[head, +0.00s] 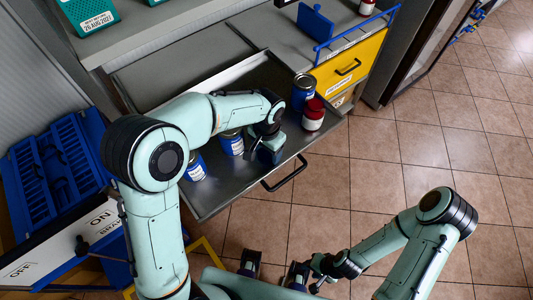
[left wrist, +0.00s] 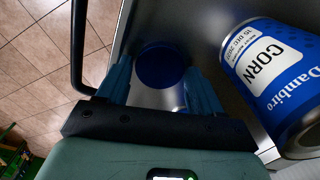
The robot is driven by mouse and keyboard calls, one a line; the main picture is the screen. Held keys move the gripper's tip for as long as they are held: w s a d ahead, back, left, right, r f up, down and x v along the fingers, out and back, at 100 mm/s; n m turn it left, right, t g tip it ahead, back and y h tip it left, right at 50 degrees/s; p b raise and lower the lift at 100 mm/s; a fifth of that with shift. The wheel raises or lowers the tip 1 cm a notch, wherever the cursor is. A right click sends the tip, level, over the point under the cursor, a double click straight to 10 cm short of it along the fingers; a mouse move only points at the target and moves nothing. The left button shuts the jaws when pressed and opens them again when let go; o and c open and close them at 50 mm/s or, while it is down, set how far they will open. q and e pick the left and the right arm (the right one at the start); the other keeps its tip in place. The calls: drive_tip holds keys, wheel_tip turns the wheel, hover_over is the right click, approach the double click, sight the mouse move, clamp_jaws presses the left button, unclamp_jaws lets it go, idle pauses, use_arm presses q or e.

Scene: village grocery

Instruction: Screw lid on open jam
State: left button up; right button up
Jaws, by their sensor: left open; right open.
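My left gripper (head: 270,154) is open and low over the front of the pulled-out grey drawer (head: 217,197). In the left wrist view a dark blue round thing (left wrist: 163,64), which looks like a lid, lies between its spread fingers; I cannot tell whether they touch it. The gripper hides it in the head view. A red jar with a white label (head: 313,115), possibly the jam, stands upright at the drawer's right end; I cannot tell whether its top is open. My right gripper (head: 273,271) is open and empty, in front of the drawer.
A blue corn can (left wrist: 268,62) is close right of the left gripper in the wrist view. Blue cans (head: 194,168) (head: 231,143) (head: 303,92) stand in the drawer. A blue crate (head: 50,165) is at left. The tiled floor (head: 410,150) at right is free.

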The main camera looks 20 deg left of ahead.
sight(267, 154)
use_arm(q)
drive_tip(key=shift+f, duration=0.35)
drive_tip(key=c, duration=0.7)
drive_tip(key=shift+r, duration=0.15)
wheel_tip(267, 154, up, 20)
drive_tip(key=p, duration=0.2)
drive_tip(key=shift+p, duration=0.35)
use_arm(e)
drive_tip(key=r, duration=0.1)
drive_tip(key=w+r, duration=0.1)
drive_tip(key=r, duration=0.1)
drive_tip(key=shift+w, duration=0.25)
